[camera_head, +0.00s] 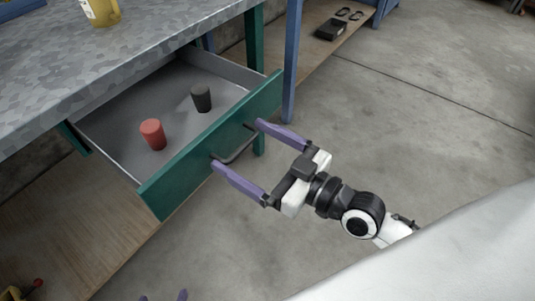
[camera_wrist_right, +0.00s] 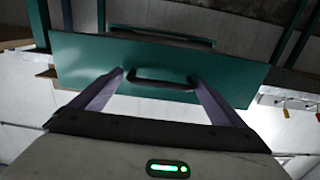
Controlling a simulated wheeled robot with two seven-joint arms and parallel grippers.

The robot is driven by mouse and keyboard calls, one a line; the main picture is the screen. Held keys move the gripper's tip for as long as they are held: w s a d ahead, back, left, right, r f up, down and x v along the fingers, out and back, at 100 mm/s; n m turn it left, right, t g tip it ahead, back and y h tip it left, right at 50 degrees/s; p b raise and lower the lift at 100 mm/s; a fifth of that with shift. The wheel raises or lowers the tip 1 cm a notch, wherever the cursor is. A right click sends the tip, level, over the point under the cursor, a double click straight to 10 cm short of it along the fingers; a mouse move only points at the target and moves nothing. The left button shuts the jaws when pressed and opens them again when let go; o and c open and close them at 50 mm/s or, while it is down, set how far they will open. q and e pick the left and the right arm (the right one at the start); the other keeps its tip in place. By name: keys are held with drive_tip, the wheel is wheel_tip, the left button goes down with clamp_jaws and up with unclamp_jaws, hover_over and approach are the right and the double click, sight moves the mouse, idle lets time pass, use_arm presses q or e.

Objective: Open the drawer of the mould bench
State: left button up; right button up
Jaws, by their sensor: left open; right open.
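The mould bench (camera_head: 150,50) has a grey mottled top and green legs. Its drawer (camera_head: 110,125) stands well out, with the grey inside showing. The green drawer front (camera_head: 185,172) carries a dark bar handle (camera_head: 240,153), which also shows in the right wrist view (camera_wrist_right: 160,85). My right gripper (camera_head: 238,144) is open, its purple fingers spread to either side of the handle, tips close to the drawer front. I cannot tell whether they touch it. Only the purple fingertips of my left gripper (camera_head: 163,297) show at the bottom edge; it is open and apart from the drawer.
A red cup-shaped piece (camera_head: 153,134) and a dark one (camera_head: 201,98) stand in the drawer. A yellow bottle (camera_head: 101,10) is on the bench top. A wooden lower shelf (camera_head: 75,230) lies below. The concrete floor (camera_head: 430,110) at the right is clear.

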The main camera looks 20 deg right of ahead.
use_arm(q)
drive_tip(key=shift+r, duration=0.1)
use_arm(e)
drive_tip(key=v, duration=0.9)
use_arm(q)
drive_tip(key=shift+r+p, duration=0.1)
drive_tip(key=shift+p, duration=0.2)
use_arm(e)
drive_tip(key=shift+d, duration=0.1)
use_arm(q)
wheel_tip(320, 180, up, 7)
drive_tip(key=p, duration=0.9)
drive_tip(key=shift+a, duration=0.3)
use_arm(e)
drive_tip(key=s+a+f+m+g+h, duration=0.1)
drive_tip(key=s+f+m+g+h, duration=0.1)
drive_tip(key=f, duration=0.6)
drive_tip(key=s+a+f+m+g+h, duration=0.1)
drive_tip(key=s+f+g+h, duration=0.3)
drive_tip(key=f, duration=0.5)
drive_tip(key=shift+s+m+g, duration=0.3)
drive_tip(key=shift+m+g, duration=0.1)
drive_tip(key=shift+g, duration=0.1)
use_arm(q)
drive_tip(key=shift+s+f, duration=0.2)
drive_tip(key=shift+f, duration=0.05)
